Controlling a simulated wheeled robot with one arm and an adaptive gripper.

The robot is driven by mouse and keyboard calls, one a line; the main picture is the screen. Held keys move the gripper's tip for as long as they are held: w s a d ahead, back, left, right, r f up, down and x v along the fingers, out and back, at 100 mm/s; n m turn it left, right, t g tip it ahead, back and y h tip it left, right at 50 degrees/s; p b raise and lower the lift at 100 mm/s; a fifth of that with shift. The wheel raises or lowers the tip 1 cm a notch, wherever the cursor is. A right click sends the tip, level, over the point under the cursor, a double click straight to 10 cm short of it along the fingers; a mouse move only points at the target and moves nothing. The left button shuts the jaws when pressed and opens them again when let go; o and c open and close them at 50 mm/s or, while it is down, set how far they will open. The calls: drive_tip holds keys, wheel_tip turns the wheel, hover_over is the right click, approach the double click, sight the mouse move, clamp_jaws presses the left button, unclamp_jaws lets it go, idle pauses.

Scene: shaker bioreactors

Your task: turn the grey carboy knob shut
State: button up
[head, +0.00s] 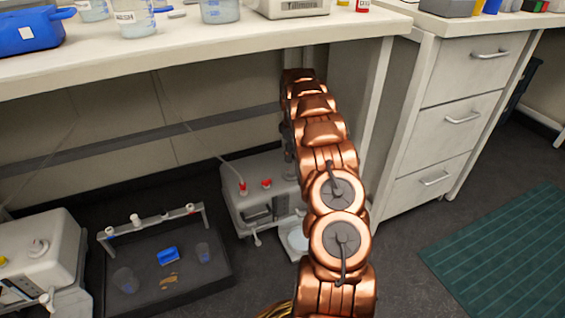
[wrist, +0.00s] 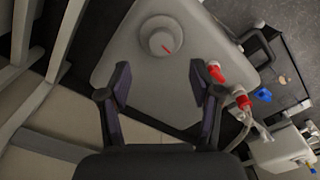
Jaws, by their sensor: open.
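The grey carboy (wrist: 135,75) lies under my gripper in the wrist view and stands on the floor under the bench in the head view (head: 245,212). Its round grey knob (wrist: 160,36) has a red mark on top and sits just ahead of my fingertips, not visibly between them. My gripper (wrist: 160,72) is open and empty, its two dark fingers spread over the carboy's top. In the head view my arm covers the carboy's right part, and I cannot make out the knob or my gripper there.
Two red fittings (wrist: 228,86) with tubing are close to my right finger. The bench (head: 150,62) is overhead. A dark tray (head: 190,280) with a tube rack (head: 160,216) and cups lies left; another carboy (head: 62,240) stands beyond it. A drawer cabinet (head: 455,110) is right.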

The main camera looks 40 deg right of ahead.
sight(291, 169)
drive_tip(key=shift+w+a+f, duration=0.1)
drive_tip(key=shift+f, duration=0.55)
wheel_tip(291, 169, down, 6)
drive_tip(key=b, duration=0.3)
drive_tip(key=shift+a+f, duration=0.1)
drive_tip(key=shift+f, duration=0.15)
drive_tip(key=c, duration=1.1)
drive_tip(key=shift+c, duration=0.2)
